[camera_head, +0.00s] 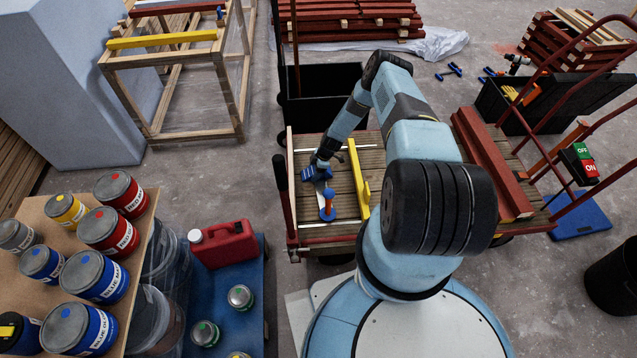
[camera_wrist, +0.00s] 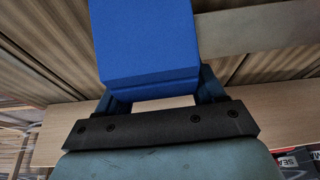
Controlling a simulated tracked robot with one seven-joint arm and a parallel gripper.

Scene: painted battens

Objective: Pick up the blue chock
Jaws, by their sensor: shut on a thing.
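The blue chock (camera_head: 312,174) is held at the end of my arm over the left part of the slatted wooden cart (camera_head: 341,204). In the wrist view the chock (camera_wrist: 145,40) is a plain blue block filling the top middle. My gripper (camera_head: 321,163) is shut on it, with a dark finger at each side of the block in the wrist view (camera_wrist: 158,92). The fingers are partly hidden behind the block. I cannot tell whether the chock is clear of the cart's slats.
A black bin (camera_head: 320,92) stands behind. Paint cans (camera_head: 98,278) stand at left.

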